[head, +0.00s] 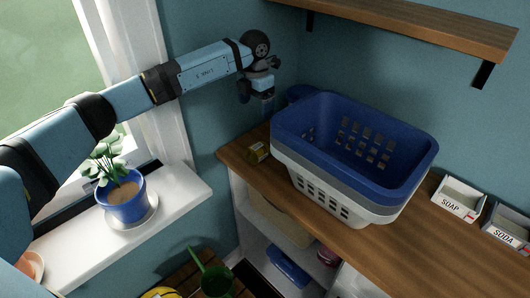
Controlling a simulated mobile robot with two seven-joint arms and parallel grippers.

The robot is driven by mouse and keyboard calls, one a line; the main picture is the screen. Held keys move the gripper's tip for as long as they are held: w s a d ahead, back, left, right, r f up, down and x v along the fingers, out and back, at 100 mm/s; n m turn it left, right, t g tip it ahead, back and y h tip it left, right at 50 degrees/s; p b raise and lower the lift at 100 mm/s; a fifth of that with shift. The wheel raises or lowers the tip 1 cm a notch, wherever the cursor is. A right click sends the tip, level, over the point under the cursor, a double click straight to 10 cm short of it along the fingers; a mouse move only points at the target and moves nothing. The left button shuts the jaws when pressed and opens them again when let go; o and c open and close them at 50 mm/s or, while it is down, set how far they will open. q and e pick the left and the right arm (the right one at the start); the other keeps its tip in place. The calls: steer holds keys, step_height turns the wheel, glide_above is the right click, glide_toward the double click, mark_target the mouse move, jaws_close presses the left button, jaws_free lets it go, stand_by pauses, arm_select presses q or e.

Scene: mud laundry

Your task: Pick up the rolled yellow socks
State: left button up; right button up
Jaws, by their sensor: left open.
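My right gripper is not in view.
Stacked blue, grey and white baskets (414,172) stand right of the bundle. A wooden shelf (420,22) juts from the wall above. SOAP (459,199) and SODA (508,228) boxes sit at right. A potted plant (126,207) stands on the windowsill.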

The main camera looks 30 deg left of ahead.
mark_target(257, 146)
arm_select(q)
steer(key=f+b, duration=0.1)
steer(key=f, duration=0.3)
steer(key=f+b, duration=0.1)
steer(key=f, duration=0.3)
steer(key=f+b, duration=0.1)
steer(key=f, duration=0.3)
steer(key=shift+s+f, duration=0.2)
steer(key=shift+s, duration=0.1)
steer(key=shift+f, duration=0.5)
step_height(257, 146, down, 4)
steer(key=shift+w+d+f+p, duration=0.1)
steer(key=shift+p, duration=0.3)
steer(key=shift+f, duration=0.4)
steer(key=c, duration=1)
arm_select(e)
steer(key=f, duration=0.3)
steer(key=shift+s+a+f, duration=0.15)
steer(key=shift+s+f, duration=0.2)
arm_select(q)
steer(key=shift+r, duration=0.15)
